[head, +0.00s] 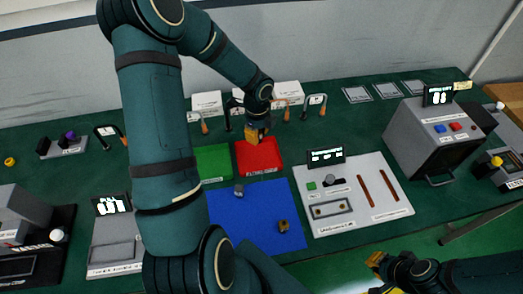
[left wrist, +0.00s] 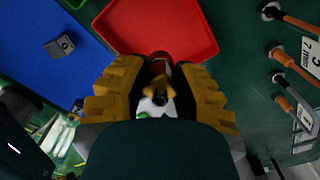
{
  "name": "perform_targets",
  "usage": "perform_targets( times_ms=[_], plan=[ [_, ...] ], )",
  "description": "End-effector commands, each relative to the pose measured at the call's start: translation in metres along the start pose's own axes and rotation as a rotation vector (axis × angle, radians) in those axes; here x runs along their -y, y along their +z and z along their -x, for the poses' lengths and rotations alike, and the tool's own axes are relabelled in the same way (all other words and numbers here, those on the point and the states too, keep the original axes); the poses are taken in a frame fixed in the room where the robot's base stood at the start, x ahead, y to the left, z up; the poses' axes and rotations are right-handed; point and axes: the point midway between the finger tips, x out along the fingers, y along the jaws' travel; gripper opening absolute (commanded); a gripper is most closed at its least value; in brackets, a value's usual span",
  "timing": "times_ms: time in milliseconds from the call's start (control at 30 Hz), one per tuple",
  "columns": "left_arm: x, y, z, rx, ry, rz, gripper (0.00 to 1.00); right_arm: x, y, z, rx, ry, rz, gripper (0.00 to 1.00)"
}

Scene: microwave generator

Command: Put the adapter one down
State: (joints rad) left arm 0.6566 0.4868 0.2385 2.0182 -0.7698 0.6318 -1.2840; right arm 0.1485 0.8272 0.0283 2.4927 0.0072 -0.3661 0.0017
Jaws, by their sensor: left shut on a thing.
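My left gripper (head: 256,133) hangs over the back edge of the red tray (head: 258,158). In the left wrist view its yellow fingers (left wrist: 160,95) are shut on a small brass and dark piece (left wrist: 158,82), which I take to be adapter one. Most of this piece is hidden between the fingers, and I see no number on it. The red tray (left wrist: 150,28) lies just beyond the fingertips in that view. My right gripper (head: 378,262) is low at the right in the head view; whether it is open or shut is unclear.
A blue mat (head: 250,222) holds a grey numbered block (head: 239,190) and a brass-brown piece (head: 283,226). A green tray (head: 213,162) adjoins the red one. Tools with orange handles (head: 284,112) stand behind. A control panel (head: 353,220) and a grey machine (head: 430,140) are at the right.

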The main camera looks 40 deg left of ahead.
Motion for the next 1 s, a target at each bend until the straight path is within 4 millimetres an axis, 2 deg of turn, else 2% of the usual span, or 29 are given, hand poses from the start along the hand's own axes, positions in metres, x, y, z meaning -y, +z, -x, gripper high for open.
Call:
perform_targets(
  times_ms=[33,200,467,700,1000],
  plan=[
    [-0.001,0.0,-0.011,-0.001,0.004,-0.004,0.0,-0.001,0.0,-0.002,0.0,0.0,0.0,0.0],
    [-0.001,-0.001,-0.042,-0.001,0.004,-0.004,0.0,-0.003,0.001,-0.008,0.0,0.001,0.0,0.0],
    [-0.001,-0.001,-0.062,-0.001,0.003,-0.003,0.0,-0.003,0.001,-0.01,0.0,0.002,0.0,0.0],
    [-0.001,0.0,-0.092,-0.001,0.002,-0.002,0.0,-0.005,0.002,-0.015,0.0,0.003,0.0,0.0],
    [0.0,0.0,-0.093,0.0,0.001,-0.001,0.0,-0.005,0.002,-0.016,0.0,0.003,0.0,0.0]
  ],
)
